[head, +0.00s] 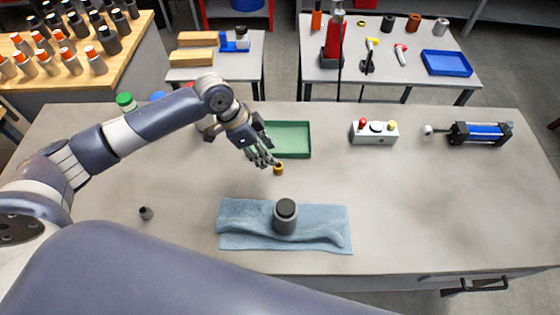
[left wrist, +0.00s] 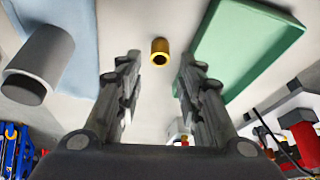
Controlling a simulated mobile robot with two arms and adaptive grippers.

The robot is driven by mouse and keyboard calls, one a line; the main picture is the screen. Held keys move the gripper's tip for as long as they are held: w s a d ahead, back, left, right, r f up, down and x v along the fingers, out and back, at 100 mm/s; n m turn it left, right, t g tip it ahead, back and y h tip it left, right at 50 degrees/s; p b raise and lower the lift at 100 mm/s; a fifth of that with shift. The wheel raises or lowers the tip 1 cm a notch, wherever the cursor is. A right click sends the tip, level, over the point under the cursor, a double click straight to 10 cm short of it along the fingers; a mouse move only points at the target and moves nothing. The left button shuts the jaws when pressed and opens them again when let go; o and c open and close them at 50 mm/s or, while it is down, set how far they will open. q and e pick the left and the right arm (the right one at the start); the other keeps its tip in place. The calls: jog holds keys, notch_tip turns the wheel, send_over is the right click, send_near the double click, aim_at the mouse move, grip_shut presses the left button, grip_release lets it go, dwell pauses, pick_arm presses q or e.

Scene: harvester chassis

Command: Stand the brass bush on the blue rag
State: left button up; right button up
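The brass bush (head: 278,169) stands on the grey bench in front of the green tray. The blue rag (head: 236,238) lies spread near the bench's front edge, slightly rumpled, with a grey dark-topped cylinder (head: 286,217) standing on it. My left gripper (head: 266,159) is just behind and above the bush, pointing down at it. In the left wrist view its fingers (left wrist: 159,68) are apart and empty, and the bush (left wrist: 160,52) shows between and beyond the tips. I cannot tell whether they touch it. My right gripper is out of view.
The green tray (head: 300,153) is close behind the bush. A small dark ring-like part (head: 146,213) lies at the left. A white button box (head: 374,138) and a blue cylinder unit (head: 482,133) stand at the right. The bench's right front is clear.

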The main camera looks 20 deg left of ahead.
aim_at(275, 166)
pick_arm(q)
jog(key=shift+s+d+f, duration=0.1)
jog(key=shift+d+f, duration=0.2)
jog(key=shift+f, duration=0.2)
jog(key=shift+s+d+f, duration=0.1)
jog(key=shift+d+f, duration=0.15)
jog(key=shift+f, duration=0.25)
jog(key=shift+w+d+f+p, duration=0.1)
jog(key=shift+w+f+p, duration=0.2)
jog(key=shift+p, duration=0.15)
jog(key=p+x, duration=0.1)
jog(key=x, duration=0.2)
jog(key=shift+w+d+f, duration=0.15)
jog(key=shift+w+f, duration=0.05)
jog(key=shift+w+d+f, duration=0.1)
jog(key=shift+d+f, duration=0.05)
jog(key=shift+f, duration=0.3)
grip_shut()
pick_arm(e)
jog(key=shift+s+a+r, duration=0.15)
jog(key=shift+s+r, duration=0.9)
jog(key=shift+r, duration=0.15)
